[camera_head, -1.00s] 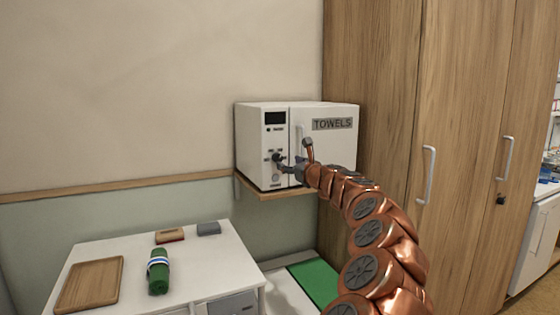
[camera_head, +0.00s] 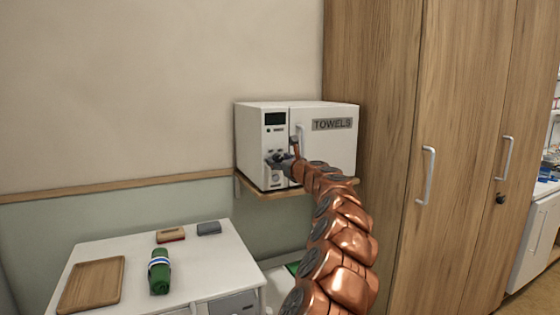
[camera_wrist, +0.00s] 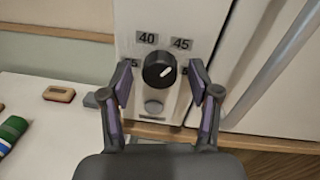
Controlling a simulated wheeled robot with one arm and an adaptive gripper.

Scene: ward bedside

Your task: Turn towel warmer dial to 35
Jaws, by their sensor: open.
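The towel warmer (camera_head: 322,145) is a white box marked TOWELS on a wooden wall shelf. Its black dial (camera_wrist: 159,71) shows in the wrist view, with a white pointer line slanting to the upper right. Labels 40 (camera_wrist: 147,38) and 45 (camera_wrist: 181,44) sit above it; the labels at either side are partly hidden by my fingers. A round button (camera_wrist: 153,107) is below the dial. My gripper (camera_wrist: 161,84) is open, with one finger either side of the dial and a gap to each. In the head view my gripper (camera_head: 279,160) is at the control panel.
A white bedside table (camera_head: 205,262) at lower left holds a wooden tray (camera_head: 92,284), a rolled green towel (camera_head: 159,272) and two small blocks. The warmer's door handle (camera_wrist: 268,70) stands out right of my gripper. Tall wooden cupboards (camera_head: 385,130) are to the right.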

